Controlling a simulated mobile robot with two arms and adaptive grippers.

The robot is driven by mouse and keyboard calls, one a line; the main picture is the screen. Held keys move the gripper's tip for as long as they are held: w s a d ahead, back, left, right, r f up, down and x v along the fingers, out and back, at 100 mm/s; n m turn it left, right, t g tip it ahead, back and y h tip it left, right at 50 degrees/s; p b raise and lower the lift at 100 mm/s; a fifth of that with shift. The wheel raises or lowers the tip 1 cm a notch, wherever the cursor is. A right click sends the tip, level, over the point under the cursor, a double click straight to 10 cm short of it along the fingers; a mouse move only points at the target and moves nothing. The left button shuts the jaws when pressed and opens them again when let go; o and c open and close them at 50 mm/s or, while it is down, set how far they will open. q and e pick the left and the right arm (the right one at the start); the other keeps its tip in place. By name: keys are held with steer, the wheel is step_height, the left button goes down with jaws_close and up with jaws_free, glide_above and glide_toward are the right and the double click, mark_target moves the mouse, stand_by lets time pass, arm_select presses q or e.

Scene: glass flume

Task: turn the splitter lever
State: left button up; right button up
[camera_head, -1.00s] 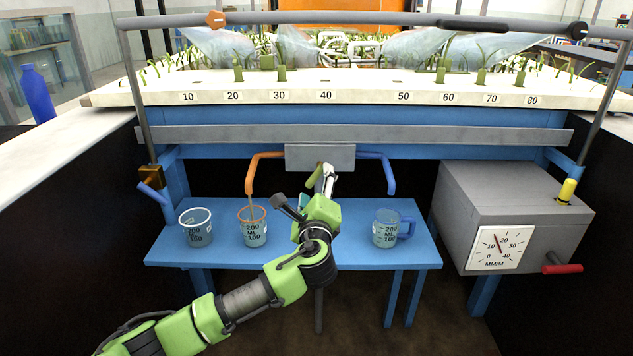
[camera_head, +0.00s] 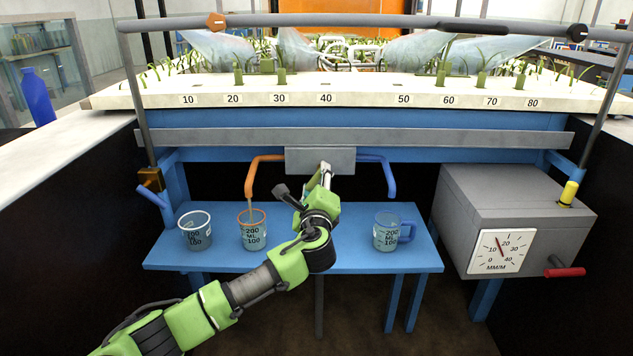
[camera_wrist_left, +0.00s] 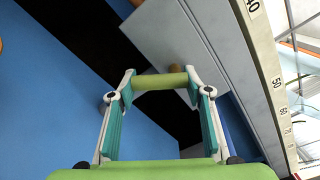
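The splitter box (camera_head: 320,158) is a grey block under the flume, with an orange spout (camera_head: 250,178) on its left and a blue spout (camera_head: 391,178) on its right. A thin stream falls from the orange spout into the orange-rimmed beaker (camera_head: 253,236). My left gripper (camera_head: 325,176) is right in front of the box and mostly hides the lever in the head view. In the left wrist view, the olive lever (camera_wrist_left: 160,81) lies crosswise between the tips of my left gripper (camera_wrist_left: 160,78). My right gripper is out of view.
A white-rimmed beaker (camera_head: 195,235) and a blue-handled beaker (camera_head: 388,236) stand on the blue bench (camera_head: 350,262). A grey box with a dial (camera_head: 500,251) and a red handle (camera_head: 564,272) is at the right. The flume edge (camera_head: 360,98) runs above the splitter.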

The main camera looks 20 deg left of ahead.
arm_select(q)
steer(key=shift+d+f+n, duration=0.15)
steer(key=shift+f+n, duration=0.05)
steer(key=shift+n, duration=0.6)
steer(key=shift+w+d+n+b, duration=0.15)
steer(key=shift+n+b, duration=0.1)
steer(key=shift+n, duration=0.6)
steer(key=shift+s+d+n+b, duration=0.1)
steer(key=shift+d+n+b, duration=0.1)
steer(key=shift+n, duration=0.7)
steer(key=shift+w+d+n+b, duration=0.1)
steer(key=shift+n+b, duration=0.15)
steer(key=shift+n, duration=0.6)
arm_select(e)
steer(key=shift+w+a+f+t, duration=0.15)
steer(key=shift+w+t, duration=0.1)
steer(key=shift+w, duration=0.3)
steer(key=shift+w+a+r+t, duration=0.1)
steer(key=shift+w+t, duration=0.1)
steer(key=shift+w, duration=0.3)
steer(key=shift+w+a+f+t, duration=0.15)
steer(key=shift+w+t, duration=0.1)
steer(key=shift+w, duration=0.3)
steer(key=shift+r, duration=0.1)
arm_select(q)
steer(key=o, duration=1.1)
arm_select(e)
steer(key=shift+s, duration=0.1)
